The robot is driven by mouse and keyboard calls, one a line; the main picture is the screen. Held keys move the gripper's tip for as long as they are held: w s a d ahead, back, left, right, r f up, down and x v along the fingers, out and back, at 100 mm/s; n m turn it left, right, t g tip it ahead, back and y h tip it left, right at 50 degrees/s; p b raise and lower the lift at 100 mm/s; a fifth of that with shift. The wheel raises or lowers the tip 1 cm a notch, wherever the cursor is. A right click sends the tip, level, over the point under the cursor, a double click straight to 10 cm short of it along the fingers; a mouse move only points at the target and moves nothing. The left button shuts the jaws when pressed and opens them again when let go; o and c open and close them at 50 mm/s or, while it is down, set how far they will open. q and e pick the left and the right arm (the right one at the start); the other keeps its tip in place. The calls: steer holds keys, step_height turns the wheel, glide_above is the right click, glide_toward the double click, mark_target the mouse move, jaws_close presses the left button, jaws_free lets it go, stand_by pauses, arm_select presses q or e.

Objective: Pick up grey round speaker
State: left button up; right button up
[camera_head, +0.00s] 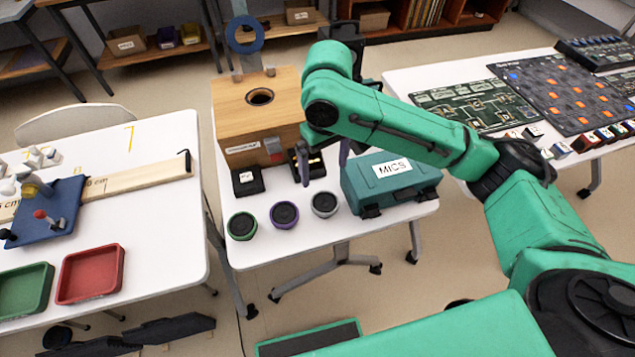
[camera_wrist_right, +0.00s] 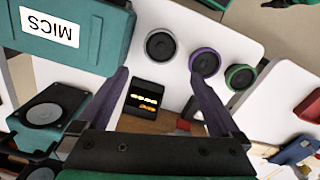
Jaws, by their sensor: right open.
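The grey round speaker (camera_head: 325,205) stands on the white middle table, at the right end of a row of round speakers, beside the teal MICS case. In the right wrist view the grey speaker (camera_wrist_right: 160,46) lies beyond the fingertips, roughly between their lines. My right gripper (camera_head: 325,168) hangs behind the speaker row, fingers apart and pointing down. In the wrist view the right gripper (camera_wrist_right: 160,74) is open with nothing between its fingertips. My left gripper is not in view.
A purple speaker (camera_head: 284,215) and a green speaker (camera_head: 242,226) stand left of the grey one. The MICS case (camera_head: 385,181) is close on the right. Behind are a wooden box (camera_head: 240,100) and a small black box (camera_wrist_right: 144,97).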

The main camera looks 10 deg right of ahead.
mark_target(326, 203)
steer(key=f, duration=0.5)
steer(key=s+f, duration=0.1)
steer(key=f, duration=0.1)
steer(key=shift+s+f, duration=0.1)
steer(key=shift+f, duration=0.3)
step_height(326, 203, down, 6)
steer(key=shift+d+r, duration=0.15)
steer(key=shift+r, duration=0.05)
steer(key=shift+f, duration=0.35)
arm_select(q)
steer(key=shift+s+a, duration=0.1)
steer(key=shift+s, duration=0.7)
arm_select(e)
steer(key=shift+r, duration=0.1)
steer(key=c, duration=1.5)
steer(key=shift+c, duration=0.2)
